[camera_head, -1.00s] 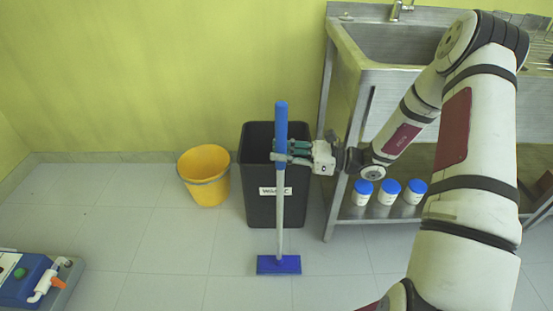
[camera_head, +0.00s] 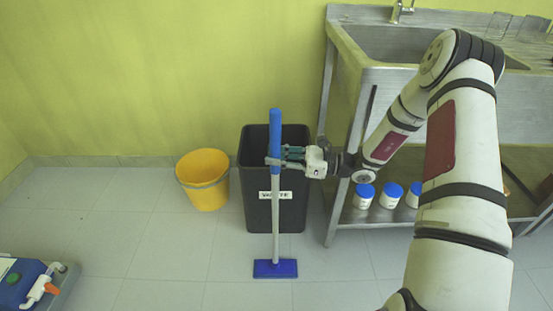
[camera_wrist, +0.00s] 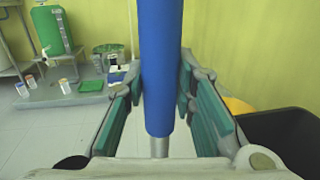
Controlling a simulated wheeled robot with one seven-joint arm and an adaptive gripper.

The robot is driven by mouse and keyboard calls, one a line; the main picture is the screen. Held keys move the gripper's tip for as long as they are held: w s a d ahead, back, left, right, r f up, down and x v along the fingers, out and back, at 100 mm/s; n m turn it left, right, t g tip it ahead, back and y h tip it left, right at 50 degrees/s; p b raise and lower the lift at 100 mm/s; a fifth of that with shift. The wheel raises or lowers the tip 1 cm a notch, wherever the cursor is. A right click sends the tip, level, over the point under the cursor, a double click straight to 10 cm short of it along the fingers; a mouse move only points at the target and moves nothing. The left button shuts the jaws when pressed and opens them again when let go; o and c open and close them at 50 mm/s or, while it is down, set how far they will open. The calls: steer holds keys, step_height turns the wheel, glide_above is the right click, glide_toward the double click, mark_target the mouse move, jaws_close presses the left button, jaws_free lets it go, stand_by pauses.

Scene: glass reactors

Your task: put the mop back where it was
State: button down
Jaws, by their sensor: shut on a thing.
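The mop (camera_head: 276,205) has a blue upper handle, a grey lower shaft and a flat blue head (camera_head: 275,268). It stands upright in front of the black waste bin (camera_head: 258,212), with its head at or just above the floor; I cannot tell if it touches. My gripper (camera_head: 277,161) comes from the right and is shut on the mop near the lower end of the blue handle. In the wrist view the blue handle (camera_wrist: 160,70) stands between the green finger pads of my gripper (camera_wrist: 162,105).
A yellow bucket (camera_head: 204,181) stands left of the bin. A steel sink table (camera_head: 345,130) is on the right, with white jars with blue lids (camera_head: 389,196) on its lower shelf. A blue device (camera_head: 28,284) lies at the lower left. The floor between is clear.

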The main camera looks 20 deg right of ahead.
stand_by(0.3)
steer(key=c, duration=1.3)
jaws_free()
steer(key=shift+f, duration=0.1)
steer(key=shift+c, duration=0.2)
